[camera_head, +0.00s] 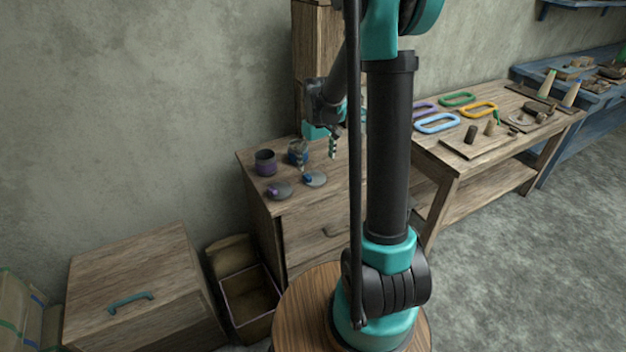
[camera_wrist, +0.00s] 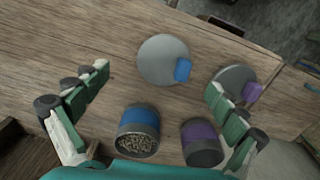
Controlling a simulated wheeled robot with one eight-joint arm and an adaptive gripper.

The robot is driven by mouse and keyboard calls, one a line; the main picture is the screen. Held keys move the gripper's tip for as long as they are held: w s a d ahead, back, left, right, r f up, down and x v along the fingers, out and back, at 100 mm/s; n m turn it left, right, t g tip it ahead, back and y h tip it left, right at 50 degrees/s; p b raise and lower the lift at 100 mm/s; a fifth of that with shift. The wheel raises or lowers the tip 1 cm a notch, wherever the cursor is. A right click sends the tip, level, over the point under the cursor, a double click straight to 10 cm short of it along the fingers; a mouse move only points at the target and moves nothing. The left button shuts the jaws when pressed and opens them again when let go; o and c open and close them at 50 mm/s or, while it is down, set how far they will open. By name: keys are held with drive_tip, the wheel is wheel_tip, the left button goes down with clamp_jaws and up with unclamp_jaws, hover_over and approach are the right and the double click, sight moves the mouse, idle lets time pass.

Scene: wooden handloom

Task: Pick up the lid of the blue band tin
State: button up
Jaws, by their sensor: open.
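The blue band tin (camera_wrist: 139,130) stands on the cabinet top, open and filled with small pale brown bits; it also shows in the head view (camera_head: 298,152). Its likely lid, a grey disc with a blue knob (camera_wrist: 163,60), lies flat on the wood beside the tin, and in the head view (camera_head: 316,179) it lies in front of it. My gripper (camera_wrist: 158,98) is open and empty, its fingers spread wide on either side in the wrist view. In the head view my gripper (camera_head: 332,150) hangs above the cabinet top, apart from the lid.
A purple band tin (camera_wrist: 202,144) stands beside the blue one. A grey lid with a purple knob (camera_wrist: 236,82) lies near the right finger. The cabinet top (camera_head: 340,192) has bare wood to the right. A workbench (camera_head: 425,152) with coloured loops stands further right.

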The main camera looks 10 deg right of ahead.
sight(314, 178)
drive_tip(key=shift+a+f, duration=0.2)
drive_tip(key=shift+f, duration=1.15)
drive_tip(key=shift+a+f, duration=0.15)
drive_tip(key=shift+f, duration=1.15)
drive_tip(key=shift+c, duration=0.5)
drive_tip(key=c, duration=1.1)
drive_tip(key=shift+r, duration=0.1)
